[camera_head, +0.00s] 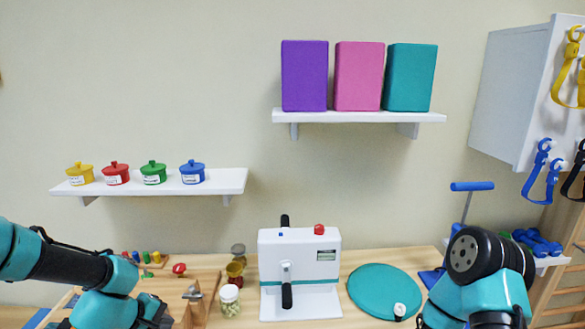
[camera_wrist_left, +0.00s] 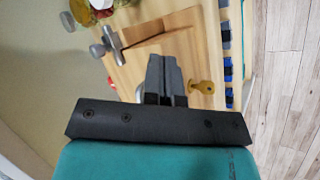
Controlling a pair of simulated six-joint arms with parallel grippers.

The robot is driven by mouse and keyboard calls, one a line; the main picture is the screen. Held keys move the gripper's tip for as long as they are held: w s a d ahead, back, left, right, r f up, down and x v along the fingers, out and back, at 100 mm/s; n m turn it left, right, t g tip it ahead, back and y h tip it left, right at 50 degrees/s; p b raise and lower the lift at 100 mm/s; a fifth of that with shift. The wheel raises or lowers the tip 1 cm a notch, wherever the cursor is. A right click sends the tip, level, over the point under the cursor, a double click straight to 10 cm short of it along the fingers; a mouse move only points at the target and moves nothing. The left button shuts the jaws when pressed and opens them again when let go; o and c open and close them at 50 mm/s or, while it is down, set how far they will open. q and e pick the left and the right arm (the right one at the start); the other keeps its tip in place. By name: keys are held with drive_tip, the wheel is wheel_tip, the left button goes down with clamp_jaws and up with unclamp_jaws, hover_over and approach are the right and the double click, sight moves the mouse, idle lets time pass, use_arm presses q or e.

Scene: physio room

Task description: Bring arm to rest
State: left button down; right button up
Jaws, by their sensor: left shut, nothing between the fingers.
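My left arm comes in from the left in the head view and bends down to the lower left. My left gripper (camera_head: 160,319) sits low there, near the picture's bottom edge. In the left wrist view its two grey fingers (camera_wrist_left: 164,72) are together with nothing between them, over the wooden table (camera_wrist_left: 150,62). My right arm (camera_head: 482,270) shows at the lower right of the head view, black and teal, but its gripper is not seen.
A wooden stand with a metal knob (camera_head: 193,293) is right of my left gripper. A white jar (camera_head: 229,300), a white machine (camera_head: 300,272) and a teal disc (camera_head: 375,290) stand along the table. A brass-coloured piece (camera_wrist_left: 203,86) lies near the fingers. Shelves (camera_head: 225,182) are above.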

use_arm(q)
drive_tip(key=s+d+f+m+g, duration=0.1)
drive_tip(key=s+d+f+m, duration=0.2)
drive_tip(key=f, duration=0.6)
drive_tip(key=s+d+f+m+g, duration=0.2)
drive_tip(key=s+f, duration=0.4)
drive_tip(key=f, duration=0.3)
drive_tip(key=s+d+f+m+g+y, duration=0.1)
drive_tip(key=s+d+f+m, duration=0.3)
drive_tip(key=f, duration=0.5)
drive_tip(key=shift+s+d+f+m+g, duration=0.15)
drive_tip(key=shift+s+d+m+g, duration=0.25)
drive_tip(key=shift+s+g, duration=0.3)
